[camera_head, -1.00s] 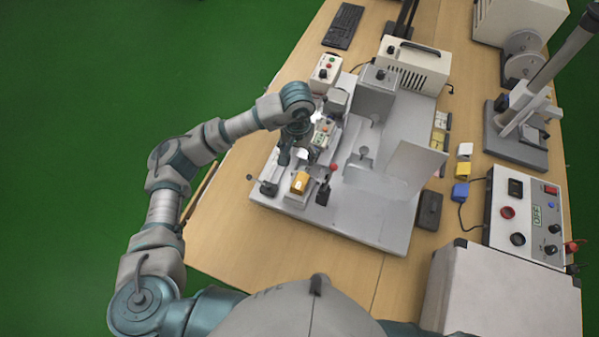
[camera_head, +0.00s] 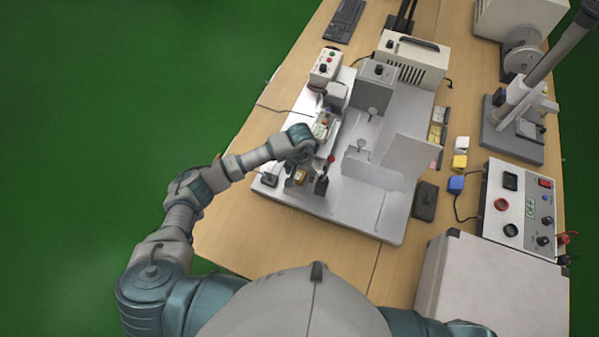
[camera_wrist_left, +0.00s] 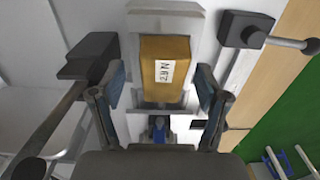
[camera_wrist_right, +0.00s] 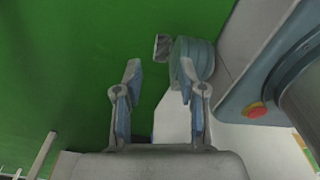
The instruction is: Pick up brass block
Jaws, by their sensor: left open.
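The brass block (camera_wrist_left: 165,82) is a golden-brown box with a white label on its top, seated in a light grey holder (camera_wrist_left: 168,20) in the left wrist view. In the head view the block (camera_head: 301,176) is partly hidden by my left gripper (camera_head: 296,170). My left gripper shows in the left wrist view (camera_wrist_left: 160,88) with its fingers apart, one on each side of the block. I cannot tell whether they touch it. My right gripper (camera_wrist_right: 157,78) is open and empty in the right wrist view.
Dark levers flank the block on the left (camera_wrist_left: 92,55) and right (camera_wrist_left: 245,28). The grey fixture plate (camera_head: 340,205) carries upright panels (camera_head: 400,150). A control box (camera_head: 325,65), a power supply (camera_head: 520,210) and a black pedal-like box (camera_head: 425,200) stand on the wooden table (camera_head: 225,235).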

